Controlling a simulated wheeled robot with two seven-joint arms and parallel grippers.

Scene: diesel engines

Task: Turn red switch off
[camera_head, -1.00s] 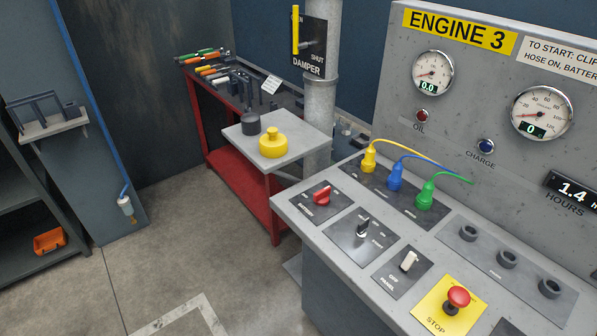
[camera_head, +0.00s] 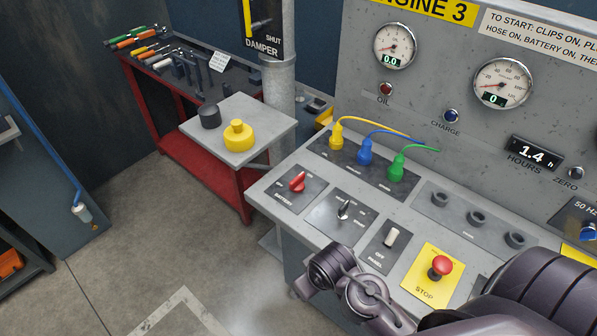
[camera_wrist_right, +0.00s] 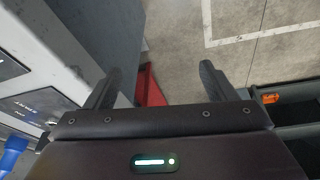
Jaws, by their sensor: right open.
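The red switch (camera_head: 297,181) sits on a dark plate at the left end of the grey console (camera_head: 268,184), in the head view. Its plate is labelled, with small lettering that seems to read battery. My right arm reaches in from the lower right of the head view, and its dark wrist is in front of the console edge. My right gripper (camera_wrist_right: 160,88) shows in the right wrist view, with its two dark fingers apart and nothing between them. It is beside the console, with floor below. The red switch is not clearly visible in the wrist view. My left gripper is not in view.
Yellow, blue and green plugs (camera_head: 365,152) stand behind the switches. A black switch (camera_head: 344,209), a white panel switch (camera_head: 391,237) and a red stop button (camera_head: 441,266) lie to the right. Floor is open at left.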

